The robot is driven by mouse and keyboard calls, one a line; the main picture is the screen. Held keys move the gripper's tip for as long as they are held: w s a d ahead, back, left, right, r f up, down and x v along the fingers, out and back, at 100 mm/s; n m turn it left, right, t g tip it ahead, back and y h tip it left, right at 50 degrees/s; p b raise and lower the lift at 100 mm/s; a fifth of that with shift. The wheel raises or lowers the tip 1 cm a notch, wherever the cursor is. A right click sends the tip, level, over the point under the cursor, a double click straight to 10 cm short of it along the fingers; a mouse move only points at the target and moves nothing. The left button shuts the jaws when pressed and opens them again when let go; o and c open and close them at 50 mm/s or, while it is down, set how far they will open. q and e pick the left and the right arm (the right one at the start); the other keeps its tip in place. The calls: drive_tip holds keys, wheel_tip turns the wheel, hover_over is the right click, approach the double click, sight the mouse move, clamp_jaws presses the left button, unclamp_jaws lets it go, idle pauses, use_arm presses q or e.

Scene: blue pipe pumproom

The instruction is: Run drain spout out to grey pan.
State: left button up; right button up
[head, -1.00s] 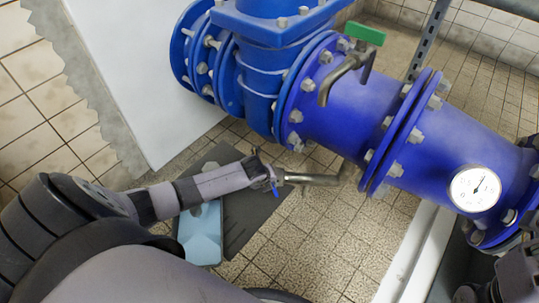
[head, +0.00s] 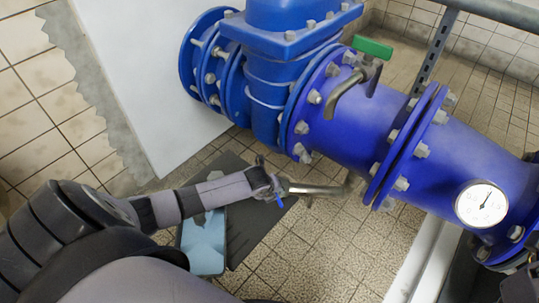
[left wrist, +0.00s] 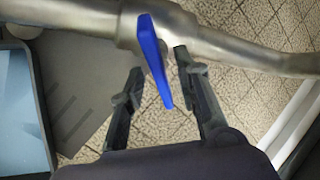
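The drain spout (head: 318,190) is a bent metal pipe low beside the blue pipework. It crosses the top of the left wrist view (left wrist: 240,48) and carries a blue lever (left wrist: 152,55). My left gripper (head: 268,187) is at the spout's near end. In the left wrist view its two fingers stand apart (left wrist: 158,62), with the lever between them and a gap showing; contact is unclear. The grey pan (left wrist: 42,105) has a dark rim and a pale blue inside, and sits below and left of the gripper. My right gripper cannot be made out.
A dark mat (head: 243,238) lies on the tiled floor beside the pan. A large blue flanged pipe (head: 350,112) with a green-handled tap (head: 373,47) and a pressure gauge (head: 482,205) fills the right side. A white panel (head: 145,90) stands behind.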

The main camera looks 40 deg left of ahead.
use_arm(q)
drive_tip(key=v, duration=1.1)
